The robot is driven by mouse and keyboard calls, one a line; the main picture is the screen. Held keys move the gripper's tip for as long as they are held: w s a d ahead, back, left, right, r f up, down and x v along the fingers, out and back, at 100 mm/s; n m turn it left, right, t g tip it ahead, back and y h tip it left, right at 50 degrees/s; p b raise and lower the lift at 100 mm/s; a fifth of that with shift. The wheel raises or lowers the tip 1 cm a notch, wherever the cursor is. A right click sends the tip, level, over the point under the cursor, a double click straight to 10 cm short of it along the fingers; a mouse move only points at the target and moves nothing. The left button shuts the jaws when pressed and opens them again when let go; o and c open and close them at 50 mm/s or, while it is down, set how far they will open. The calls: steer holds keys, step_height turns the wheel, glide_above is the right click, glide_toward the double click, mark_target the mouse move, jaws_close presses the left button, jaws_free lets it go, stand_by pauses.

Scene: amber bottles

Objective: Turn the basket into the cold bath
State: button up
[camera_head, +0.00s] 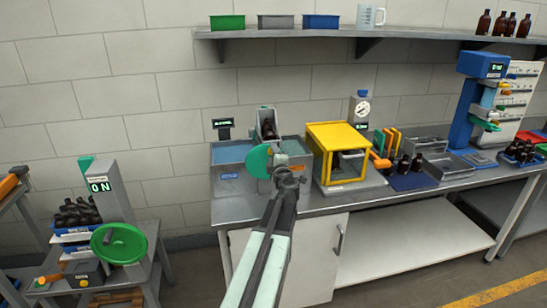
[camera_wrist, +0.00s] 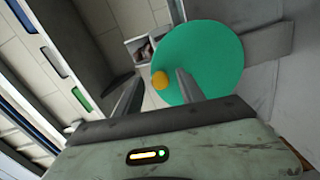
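The basket (camera_head: 267,123) is raised at the back between two baths, with dark contents. The cold bath (camera_head: 229,181) has a blue label and stands on the left. The hot bath (camera_head: 298,183), with an orange label, is on the right, partly hidden by my arm. A green disc (camera_head: 257,161) stands in front of them. In the wrist view the disc (camera_wrist: 205,62) carries a yellow knob (camera_wrist: 160,80). My gripper (camera_head: 281,168) is at the disc. Its fingers (camera_wrist: 158,82) are apart, with the knob between their tips; contact is not clear.
A yellow-framed box (camera_head: 338,152) stands right of the baths on the bench. A wall shelf (camera_head: 350,32) runs above. A side stand with another green wheel (camera_head: 119,243) is at the lower left. Floor is clear at the lower right.

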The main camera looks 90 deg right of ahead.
steer(key=v, duration=0.8)
